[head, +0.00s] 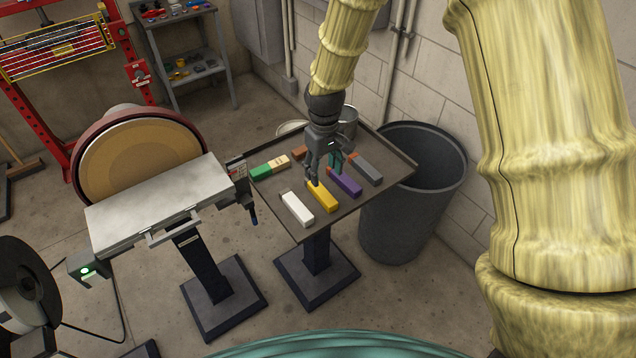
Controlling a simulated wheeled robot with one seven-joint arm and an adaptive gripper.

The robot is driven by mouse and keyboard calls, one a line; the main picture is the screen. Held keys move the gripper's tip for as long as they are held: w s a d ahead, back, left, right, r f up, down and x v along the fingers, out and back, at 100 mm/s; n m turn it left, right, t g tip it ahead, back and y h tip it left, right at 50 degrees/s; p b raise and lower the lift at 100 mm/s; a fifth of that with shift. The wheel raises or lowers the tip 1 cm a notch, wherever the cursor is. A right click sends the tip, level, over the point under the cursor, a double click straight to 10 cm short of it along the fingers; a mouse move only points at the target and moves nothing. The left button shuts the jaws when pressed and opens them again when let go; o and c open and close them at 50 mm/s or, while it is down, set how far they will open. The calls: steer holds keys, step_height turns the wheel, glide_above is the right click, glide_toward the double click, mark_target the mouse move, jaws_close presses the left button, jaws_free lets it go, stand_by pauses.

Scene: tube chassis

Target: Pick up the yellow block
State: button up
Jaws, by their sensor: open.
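The yellow block (323,197) lies on the tray table (299,233), between a white block and a purple block. My gripper (327,179) hangs from above over the table, just behind and above the yellow block, with its fingers pointing down. It is open, and its fingers look apart with nothing held. One finger covers part of the far end of the yellow block. I cannot tell whether a finger touches it.
A white block (297,209), a purple block (345,182), a grey block (366,170) and a green block (261,173) lie around it. A disc sander (140,160) stands left. A dark bin (405,210) stands right, against the wall.

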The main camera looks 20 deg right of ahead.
mark_target(324, 193)
steer(key=shift+w+f, duration=0.1)
steer(key=shift+f, duration=0.65)
steer(key=shift+s+a+f+p, duration=0.1)
steer(key=shift+s+f+p, duration=0.45)
steer(key=shift+s, duration=0.2)
steer(key=shift+f, duration=0.35)
steer(key=shift+w+f, duration=0.55)
steer(key=shift+f, duration=0.25)
steer(key=shift+s+f+p, duration=0.2)
steer(key=shift+s+p, duration=0.15)
steer(key=shift+p, duration=0.25)
steer(key=shift+w+f+p, duration=0.2)
steer(key=shift+f+p, duration=0.2)
steer(key=shift+f, duration=0.25)
steer(key=shift+w+f+p, duration=0.15)
steer(key=shift+f+p, duration=0.2)
steer(key=shift+f, duration=0.25)
steer(key=shift+s+f+p, duration=0.1)
steer(key=shift+f+p, duration=0.2)
steer(key=shift+f, duration=0.8)
